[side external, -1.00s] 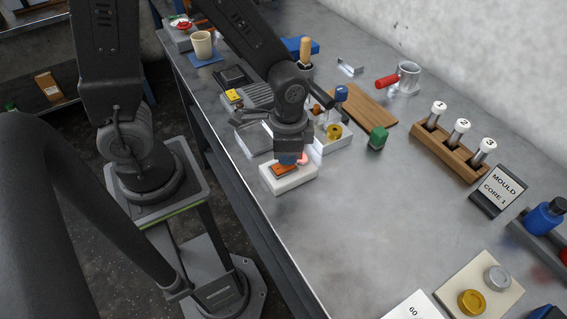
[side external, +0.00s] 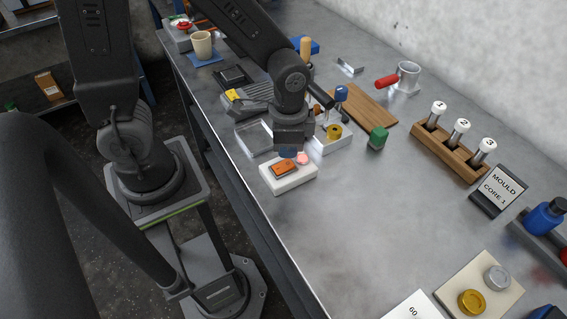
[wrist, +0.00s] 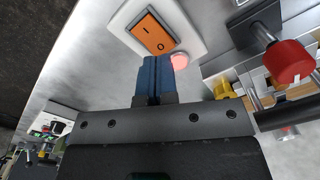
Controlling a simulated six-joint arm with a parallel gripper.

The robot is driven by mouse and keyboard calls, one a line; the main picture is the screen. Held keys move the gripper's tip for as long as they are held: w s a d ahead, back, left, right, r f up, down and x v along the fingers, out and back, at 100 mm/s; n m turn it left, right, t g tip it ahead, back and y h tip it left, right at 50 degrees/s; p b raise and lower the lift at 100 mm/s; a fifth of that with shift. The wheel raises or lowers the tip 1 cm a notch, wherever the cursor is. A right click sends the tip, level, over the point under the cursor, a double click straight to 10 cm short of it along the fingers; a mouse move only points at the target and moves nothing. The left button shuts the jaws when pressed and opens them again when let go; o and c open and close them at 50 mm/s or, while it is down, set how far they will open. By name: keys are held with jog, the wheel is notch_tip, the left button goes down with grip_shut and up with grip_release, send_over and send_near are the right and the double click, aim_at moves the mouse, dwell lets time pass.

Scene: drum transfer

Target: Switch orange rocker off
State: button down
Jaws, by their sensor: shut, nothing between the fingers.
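The orange rocker (side external: 283,168) sits in a dark frame on a white box (side external: 288,182) on the bench. In the wrist view the rocker (wrist: 150,33) shows a bar mark at its far end and a ring mark at the end nearer my fingers. I cannot tell which end is pressed down. A small round pink lamp (side external: 303,158) is on the box beside the rocker. My gripper (side external: 288,153) is shut and empty, its blue fingertips pointing down above the box, close behind the rocker.
A clear open tray (side external: 254,138) and a white holder (side external: 332,142) with a yellow knob stand close behind the box. A green-topped knob (side external: 377,138) and a wooden board (side external: 365,108) lie to the right. The bench in front of and right of the box is clear.

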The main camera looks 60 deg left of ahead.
jog(key=shift+r, duration=2.05)
jog(key=s+a+r+n+t, duration=0.2)
jog(key=s+r+n, duration=0.1)
jog(key=r, duration=0.3)
jog(key=s+a+r+n+t, duration=0.3)
jog(key=r, duration=0.3)
jog(key=shift+r+t, duration=0.3)
jog(key=shift+r, duration=0.05)
jog(key=n+g, duration=0.4)
jog(key=n, duration=1.4)
send_over(287, 163)
jog(key=s, duration=0.2)
jog(key=f, duration=0.5)
jog(key=shift+s+d+f, duration=0.1)
jog(key=shift+d+f, duration=0.15)
jog(key=shift+d, duration=0.05)
